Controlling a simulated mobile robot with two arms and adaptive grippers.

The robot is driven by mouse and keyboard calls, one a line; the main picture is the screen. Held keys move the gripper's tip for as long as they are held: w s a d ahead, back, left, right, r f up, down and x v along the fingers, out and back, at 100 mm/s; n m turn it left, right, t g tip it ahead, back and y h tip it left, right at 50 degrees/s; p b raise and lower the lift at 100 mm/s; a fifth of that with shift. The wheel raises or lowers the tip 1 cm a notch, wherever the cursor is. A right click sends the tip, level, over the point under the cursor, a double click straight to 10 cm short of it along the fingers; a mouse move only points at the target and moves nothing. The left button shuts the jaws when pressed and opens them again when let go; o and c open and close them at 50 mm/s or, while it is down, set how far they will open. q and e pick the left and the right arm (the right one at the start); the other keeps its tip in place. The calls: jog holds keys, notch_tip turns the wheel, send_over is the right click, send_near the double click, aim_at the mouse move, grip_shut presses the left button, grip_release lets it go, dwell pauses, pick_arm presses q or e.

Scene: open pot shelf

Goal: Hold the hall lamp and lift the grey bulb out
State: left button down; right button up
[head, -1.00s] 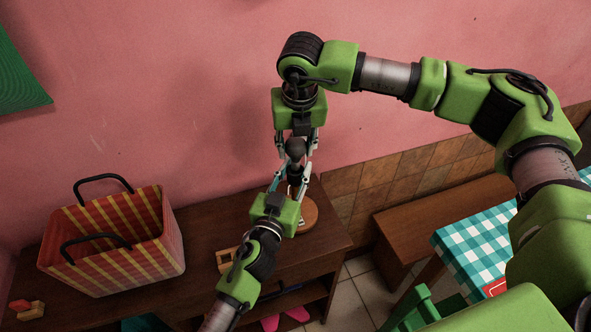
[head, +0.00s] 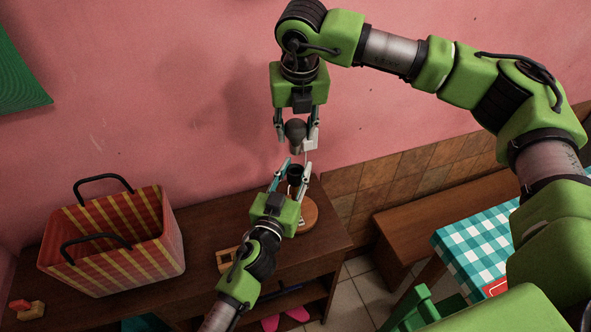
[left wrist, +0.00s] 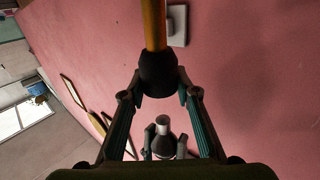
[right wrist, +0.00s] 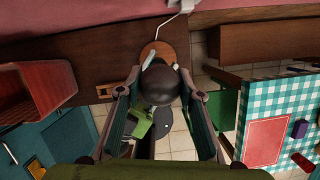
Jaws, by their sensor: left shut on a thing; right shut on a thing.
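The grey bulb (head: 296,129) is held by my right gripper (head: 295,140), whose fingers are shut on its sides; it hangs above the lamp. The hall lamp has a black socket (head: 295,172) and a round wooden base (head: 309,214) on the brown shelf unit. My left gripper (head: 296,170) is shut on the socket. In the left wrist view a gap shows between the socket (left wrist: 158,76) and the bulb's metal cap (left wrist: 162,121). The lamp's golden stem (left wrist: 154,25) shows there too. In the right wrist view the bulb (right wrist: 160,86) hides the socket.
A red and yellow striped basket (head: 115,240) stands on the left of the shelf unit (head: 205,225). Small blocks (head: 27,308) lie beside it. A white wall plate (left wrist: 178,25) is behind the lamp. A table with a checked cloth (head: 470,245) stands at the right.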

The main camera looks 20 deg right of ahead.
pick_arm(q)
jog(key=shift+f, duration=0.1)
jog(key=c, duration=1.5)
grip_release()
jog(key=shift+s, duration=0.1)
jog(key=v, duration=1.2)
